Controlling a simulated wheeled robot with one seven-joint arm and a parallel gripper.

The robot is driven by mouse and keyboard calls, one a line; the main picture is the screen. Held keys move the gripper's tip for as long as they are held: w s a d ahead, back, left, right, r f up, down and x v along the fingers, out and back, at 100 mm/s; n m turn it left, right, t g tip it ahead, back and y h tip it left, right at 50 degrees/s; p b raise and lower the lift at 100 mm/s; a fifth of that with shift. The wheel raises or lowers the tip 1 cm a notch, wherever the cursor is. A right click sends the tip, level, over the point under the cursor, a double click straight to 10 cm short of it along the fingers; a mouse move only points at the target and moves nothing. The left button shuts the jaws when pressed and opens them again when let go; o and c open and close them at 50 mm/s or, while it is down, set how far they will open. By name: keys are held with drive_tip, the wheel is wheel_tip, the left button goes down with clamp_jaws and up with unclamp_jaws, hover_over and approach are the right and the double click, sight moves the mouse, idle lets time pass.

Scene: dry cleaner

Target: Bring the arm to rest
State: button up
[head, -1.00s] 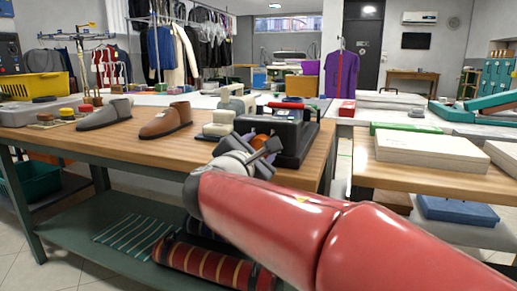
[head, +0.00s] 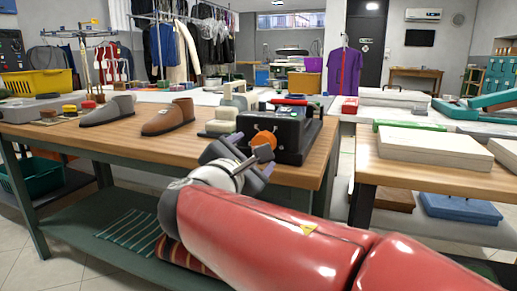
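My red arm reaches in from the lower right of the head view, and my gripper (head: 262,162) is at its far end, in front of the table's front edge. The gripper's fingers are small and partly turned away, so whether they are open or shut does not show clearly. No held object can be made out. Behind the gripper, on the wooden table (head: 75,133), stands a black machine (head: 290,138) with an orange round part (head: 264,141) on its front.
A grey shoe (head: 108,110) and a brown shoe (head: 168,117) stand on the table left of the machine. White boxes (head: 435,145) lie on the right table (head: 400,175). Rolled and striped cloths (head: 130,231) lie on the lower shelf. A floor gap separates the tables.

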drive_tip(key=shift+v, duration=1.1)
drive_tip(key=s+d+f+m+g+p, duration=0.1)
drive_tip(key=s+d+f+m+g, duration=0.15)
drive_tip(key=d, duration=0.25)
drive_tip(key=s+d+f+m+g+h+p, duration=0.1)
drive_tip(key=s+d+f+m+g, duration=0.15)
drive_tip(key=d+m, duration=0.2)
drive_tip(key=s+d+f+m+g+p, duration=0.1)
drive_tip(key=s+d+f+m+g, duration=0.15)
drive_tip(key=d, duration=0.35)
drive_tip(key=s+d+f+m+g+y+p, duration=0.2)
drive_tip(key=s+f+m+y, duration=0.5)
drive_tip(key=m, duration=0.8)
drive_tip(key=s+f+g+p, duration=0.1)
drive_tip(key=s+f+g, duration=0.1)
drive_tip(key=s, duration=0.3)
drive_tip(key=shift+d+f+p, duration=0.3)
drive_tip(key=shift+d+f, duration=0.1)
drive_tip(key=shift+f, duration=0.2)
drive_tip(key=shift+s, duration=0.1)
drive_tip(key=shift+c, duration=0.5)
